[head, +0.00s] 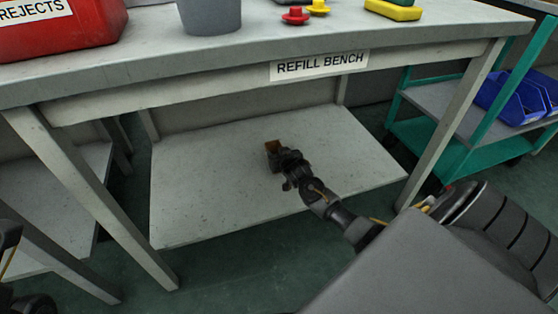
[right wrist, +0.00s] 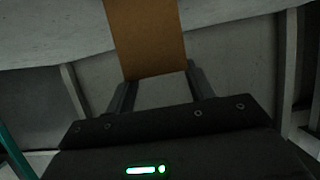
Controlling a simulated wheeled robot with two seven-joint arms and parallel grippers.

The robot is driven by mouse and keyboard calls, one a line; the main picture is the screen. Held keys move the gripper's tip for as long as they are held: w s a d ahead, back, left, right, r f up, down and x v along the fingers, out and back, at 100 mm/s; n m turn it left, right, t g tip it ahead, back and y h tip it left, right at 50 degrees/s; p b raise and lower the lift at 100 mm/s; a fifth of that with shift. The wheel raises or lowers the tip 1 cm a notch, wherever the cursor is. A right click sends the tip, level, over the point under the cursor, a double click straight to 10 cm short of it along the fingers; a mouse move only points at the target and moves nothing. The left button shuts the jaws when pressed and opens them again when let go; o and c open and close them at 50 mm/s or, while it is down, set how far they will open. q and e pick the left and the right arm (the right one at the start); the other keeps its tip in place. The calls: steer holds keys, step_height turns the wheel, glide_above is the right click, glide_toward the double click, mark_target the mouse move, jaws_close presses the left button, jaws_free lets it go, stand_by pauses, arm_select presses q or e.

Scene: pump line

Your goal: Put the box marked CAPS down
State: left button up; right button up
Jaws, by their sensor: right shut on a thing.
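A small brown box (head: 272,147) is at the tip of my right gripper (head: 279,155), in the space under the refill bench. In the head view it shows against the lower shelf (head: 200,200). In the right wrist view the brown box (right wrist: 146,40) stands out between the two fingers of my right gripper (right wrist: 158,82), which are shut on it. No marking on the box is readable. I cannot tell whether the box touches the shelf. My left gripper cannot be made out; only dark parts show at the left edge of the head view.
The bench top (head: 240,55), labelled REFILL BENCH, is above my right forearm, with legs at both sides. On it are a red REJECTS bin (head: 60,35), a grey container (head: 209,15) and small red and yellow parts. A green cart (head: 430,150) with blue bins stands right. The shelf looks otherwise empty.

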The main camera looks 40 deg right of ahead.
steer(key=shift+f, duration=1)
steer(key=o, duration=1.1)
